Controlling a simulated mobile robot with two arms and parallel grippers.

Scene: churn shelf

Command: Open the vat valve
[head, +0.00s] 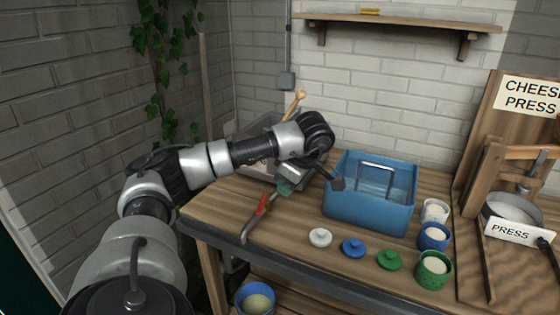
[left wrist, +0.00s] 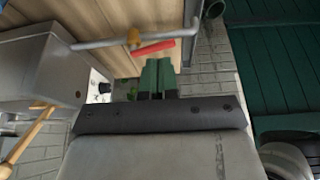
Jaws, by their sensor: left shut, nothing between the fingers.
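The vat (head: 245,135) is a metal box at the back left of the wooden table, partly hidden behind my left arm. A grey outlet pipe (head: 246,232) with a red valve handle (head: 262,204) reaches out over the table's front edge. In the left wrist view, the red handle (left wrist: 154,47) lies beside the grey pipe (left wrist: 97,43), near a brass-coloured fitting (left wrist: 133,36). My left gripper (head: 285,188) is shut and empty, close to the right of the handle. Its green fingertips (left wrist: 158,64) point toward the handle; I cannot tell whether they touch it. My right gripper is out of view.
A blue bin (head: 368,215) stands right of my left gripper. Several jars and lids, such as a green jar (head: 433,272) and a white lid (head: 320,237), sit along the table's front right. A blue bucket (head: 243,302) is below the table. A cheese press (head: 510,180) stands far right.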

